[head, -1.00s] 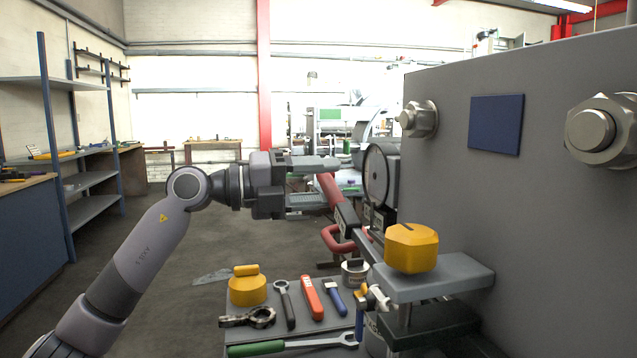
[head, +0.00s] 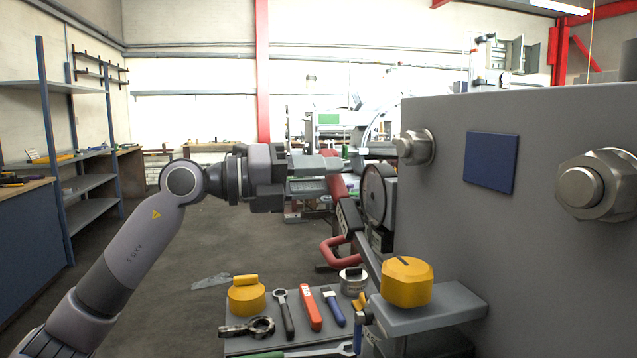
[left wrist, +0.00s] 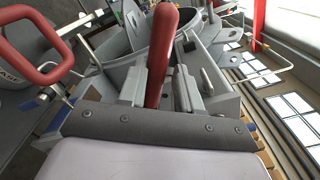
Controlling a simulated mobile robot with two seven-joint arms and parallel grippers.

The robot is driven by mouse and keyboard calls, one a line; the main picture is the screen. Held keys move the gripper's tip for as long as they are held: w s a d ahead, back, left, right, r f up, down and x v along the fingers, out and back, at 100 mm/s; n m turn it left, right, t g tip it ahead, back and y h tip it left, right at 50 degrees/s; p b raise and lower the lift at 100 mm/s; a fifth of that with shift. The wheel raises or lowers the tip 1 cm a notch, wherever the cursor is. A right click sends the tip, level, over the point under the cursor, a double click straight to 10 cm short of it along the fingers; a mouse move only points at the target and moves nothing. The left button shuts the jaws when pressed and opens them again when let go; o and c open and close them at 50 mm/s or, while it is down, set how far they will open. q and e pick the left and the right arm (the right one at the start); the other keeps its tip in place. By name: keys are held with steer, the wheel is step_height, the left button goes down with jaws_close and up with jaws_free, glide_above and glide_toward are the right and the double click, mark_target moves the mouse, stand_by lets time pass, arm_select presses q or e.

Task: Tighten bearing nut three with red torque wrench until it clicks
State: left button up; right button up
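My left gripper (head: 332,172) reaches in from the left at the red wrench handle (head: 337,182). In the left wrist view the red handle (left wrist: 160,55) lies between the two fingers, close along both, and I take them as shut on it. A dark bar (head: 366,240) runs from the handle down and right towards the yellow knob (head: 406,282); its far end is hidden. Two hex nuts on studs show on the grey panel, a smaller-looking one (head: 415,147) and a nearer one (head: 597,185). No nut numbers are legible. My right gripper is out of view.
A grey tray (head: 262,342) holds a yellow cap (head: 247,296), a red-handled tool (head: 310,306), a blue-handled tool (head: 332,306) and other tools. A grey bracket (head: 440,312) carries the yellow knob. The grey panel (head: 450,230) fills the right. Open floor lies at left.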

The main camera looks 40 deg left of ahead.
arm_select(q)
steer(key=shift+s+d+r+m+p, duration=0.2)
steer(key=shift+r+m, duration=0.1)
steer(key=shift+r, duration=0.25)
steer(key=shift+s+d+r+m+p, duration=0.2)
steer(key=shift+r+m, duration=0.1)
steer(key=shift+r, duration=0.2)
steer(key=shift+r, duration=0.1)
steer(key=s+d+r+m+p, duration=0.3)
steer(key=d+r, duration=0.1)
steer(key=shift+r, duration=0.35)
steer(key=shift+s, duration=0.1)
steer(key=shift+s+d+r+m+p, duration=0.5)
steer(key=shift+s+d+r+m, duration=0.4)
steer(key=shift+s+d+m, duration=0.15)
